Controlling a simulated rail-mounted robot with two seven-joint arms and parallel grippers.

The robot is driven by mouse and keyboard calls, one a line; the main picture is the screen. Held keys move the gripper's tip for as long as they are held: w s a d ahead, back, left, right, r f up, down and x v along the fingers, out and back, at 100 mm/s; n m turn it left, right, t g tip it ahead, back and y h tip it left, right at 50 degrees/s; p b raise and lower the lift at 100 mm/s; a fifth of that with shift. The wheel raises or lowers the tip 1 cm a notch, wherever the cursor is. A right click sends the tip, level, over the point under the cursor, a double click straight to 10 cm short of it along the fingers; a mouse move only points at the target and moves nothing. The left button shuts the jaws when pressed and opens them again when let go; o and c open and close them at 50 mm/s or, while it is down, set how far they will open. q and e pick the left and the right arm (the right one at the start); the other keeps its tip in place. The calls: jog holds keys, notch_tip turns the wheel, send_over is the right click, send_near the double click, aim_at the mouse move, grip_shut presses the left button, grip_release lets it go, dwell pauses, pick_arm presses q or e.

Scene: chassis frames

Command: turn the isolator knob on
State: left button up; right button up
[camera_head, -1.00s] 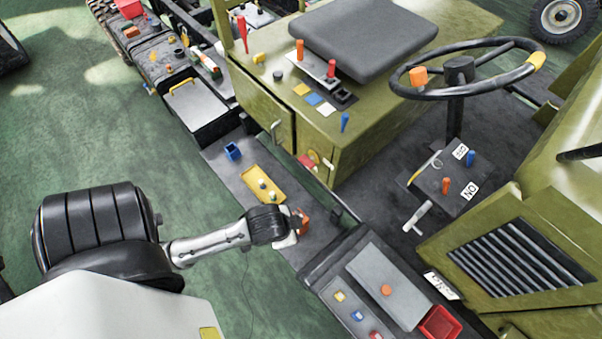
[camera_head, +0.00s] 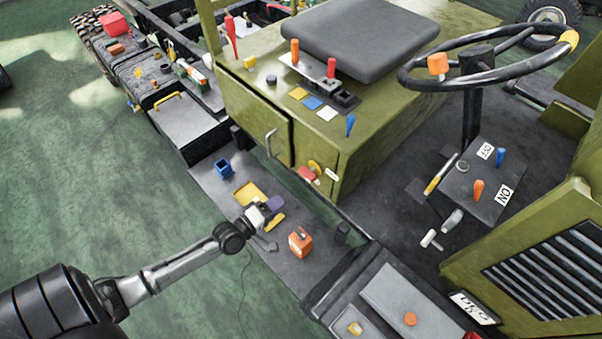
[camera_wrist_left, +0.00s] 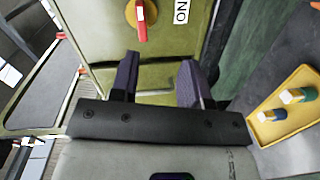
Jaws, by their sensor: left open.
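The isolator knob (camera_head: 309,174) is a red handle on a yellow disc, on the olive side panel below the seat. In the left wrist view the red knob (camera_wrist_left: 142,22) with a pale face shows at the top, beside a white ON label (camera_wrist_left: 182,12). My left gripper (camera_head: 268,213) is over the side step, left of and below the knob and apart from it. In the left wrist view its purple fingers (camera_wrist_left: 158,78) are spread and empty, with the knob beyond them. My right gripper is not in view.
A yellow tray (camera_head: 243,197) with small bottles lies on the step, partly behind my gripper. An orange block (camera_head: 300,242) and a blue cup (camera_head: 223,168) stand nearby. A metal door handle (camera_head: 271,143) sticks out left of the knob. The steering wheel (camera_head: 408,80) is at right.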

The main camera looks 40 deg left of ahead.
aim_at(307, 173)
pick_arm(q)
jog(key=w+n, duration=0.1)
jog(key=w, duration=0.3)
jog(key=w+r, duration=0.1)
jog(key=w, duration=0.4)
jog(key=w+n+t, duration=0.1)
jog(key=w, duration=0.4)
jog(key=shift+d+r+n+y+b, duration=0.1)
jog(key=shift+r+n+y+b, duration=0.2)
jog(key=shift+b, duration=0.1)
jog(key=shift+c, duration=0.2)
grip_shut()
